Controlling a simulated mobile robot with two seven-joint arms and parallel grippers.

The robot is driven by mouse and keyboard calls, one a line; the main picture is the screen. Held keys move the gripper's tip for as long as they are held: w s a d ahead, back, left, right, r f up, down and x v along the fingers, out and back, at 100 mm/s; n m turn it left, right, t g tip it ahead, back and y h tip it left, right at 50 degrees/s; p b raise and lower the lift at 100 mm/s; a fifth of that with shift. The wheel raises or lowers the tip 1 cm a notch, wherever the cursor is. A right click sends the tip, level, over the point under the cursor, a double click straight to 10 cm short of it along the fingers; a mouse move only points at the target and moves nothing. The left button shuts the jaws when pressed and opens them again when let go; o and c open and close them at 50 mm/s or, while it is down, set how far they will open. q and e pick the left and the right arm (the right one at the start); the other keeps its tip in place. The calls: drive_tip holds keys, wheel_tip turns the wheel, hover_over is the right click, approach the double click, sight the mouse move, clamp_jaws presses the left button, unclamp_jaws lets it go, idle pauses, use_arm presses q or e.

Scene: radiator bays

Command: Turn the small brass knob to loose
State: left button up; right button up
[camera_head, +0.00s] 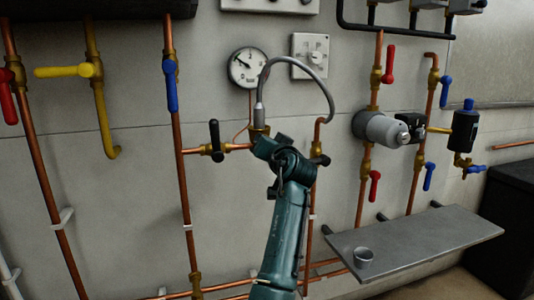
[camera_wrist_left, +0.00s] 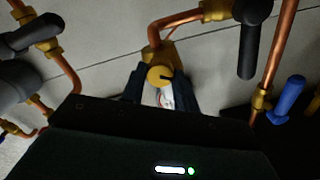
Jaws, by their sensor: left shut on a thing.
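The small brass knob (camera_wrist_left: 159,76) shows in the left wrist view, round and gold with a dark notch at its side. It sits on a brass fitting at the end of a copper pipe. My left gripper (camera_wrist_left: 159,86) is shut on it, with one dark finger on each side. In the head view my left gripper (camera_head: 268,143) is at the brass fitting under the grey hose, and the knob is hidden behind it. A small white and red piece (camera_wrist_left: 167,98) shows between the fingers. My right gripper is not in view.
A black-handled valve (camera_head: 216,141) is close on the left. A grey hose (camera_head: 325,90) arches above my gripper, beside a round gauge (camera_head: 248,68).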

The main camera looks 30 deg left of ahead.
use_arm(q)
drive_tip(key=shift+n+b, duration=1.6)
drive_tip(key=shift+n, duration=1.4)
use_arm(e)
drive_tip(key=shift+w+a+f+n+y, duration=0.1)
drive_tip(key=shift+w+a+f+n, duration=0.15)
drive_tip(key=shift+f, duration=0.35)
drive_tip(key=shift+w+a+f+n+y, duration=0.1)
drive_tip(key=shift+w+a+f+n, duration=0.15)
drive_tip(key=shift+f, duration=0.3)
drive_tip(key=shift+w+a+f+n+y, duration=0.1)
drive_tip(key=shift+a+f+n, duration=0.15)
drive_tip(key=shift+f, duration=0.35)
use_arm(q)
drive_tip(key=shift+r, duration=0.1)
drive_tip(key=o, duration=1)
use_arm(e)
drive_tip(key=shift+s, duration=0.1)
